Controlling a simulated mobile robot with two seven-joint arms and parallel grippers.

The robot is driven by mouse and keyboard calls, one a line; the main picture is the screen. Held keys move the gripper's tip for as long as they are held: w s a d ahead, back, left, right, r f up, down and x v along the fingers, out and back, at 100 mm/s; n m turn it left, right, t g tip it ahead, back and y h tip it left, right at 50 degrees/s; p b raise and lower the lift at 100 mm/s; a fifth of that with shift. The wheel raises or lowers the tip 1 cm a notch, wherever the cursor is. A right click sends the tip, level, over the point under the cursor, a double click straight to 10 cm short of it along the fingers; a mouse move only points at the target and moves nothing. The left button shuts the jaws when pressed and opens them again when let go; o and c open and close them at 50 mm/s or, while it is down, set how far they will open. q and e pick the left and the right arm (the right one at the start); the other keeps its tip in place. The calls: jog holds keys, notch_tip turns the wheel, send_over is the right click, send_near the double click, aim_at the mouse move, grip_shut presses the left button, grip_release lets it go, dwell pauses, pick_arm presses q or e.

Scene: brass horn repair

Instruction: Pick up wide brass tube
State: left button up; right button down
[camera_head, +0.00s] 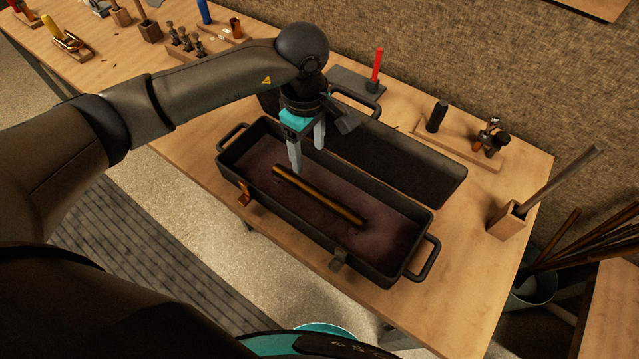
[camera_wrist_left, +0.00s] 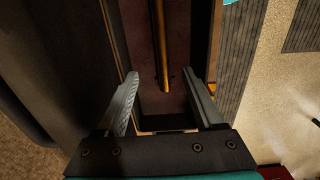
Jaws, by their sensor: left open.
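The brass tube (camera_head: 318,195) lies lengthwise on the dark reddish lining of an open black case (camera_head: 300,230). In the left wrist view the tube (camera_wrist_left: 159,40) runs down from the top edge, and its near end lies beyond and between the fingers. My left gripper (camera_head: 307,160) points down over the case, above the tube's left end. In the left wrist view my left gripper (camera_wrist_left: 168,100) is open, with nothing between its fingers. Whether the fingertips are level with the tube is hard to tell. My right gripper is out of view.
The case lid (camera_head: 400,160) lies open behind the case. A red-handled tool (camera_head: 376,70), a dark cylinder (camera_head: 437,116) and a wooden block holding a rod (camera_head: 508,219) stand behind and to the right. Bare tabletop (camera_head: 190,150) shows left of the case.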

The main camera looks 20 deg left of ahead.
pick_arm(q)
send_over(310, 187)
jog(key=f, duration=0.4)
jog(key=shift+s, duration=0.2)
notch_tip(310, 187, down, 3)
jog(key=shift+w+r, duration=0.1)
jog(key=shift+f, duration=0.5)
notch_tip(310, 187, down, 5)
jog(key=shift+b, duration=0.4)
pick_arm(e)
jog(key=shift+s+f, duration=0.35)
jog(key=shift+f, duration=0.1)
pick_arm(q)
grip_shut()
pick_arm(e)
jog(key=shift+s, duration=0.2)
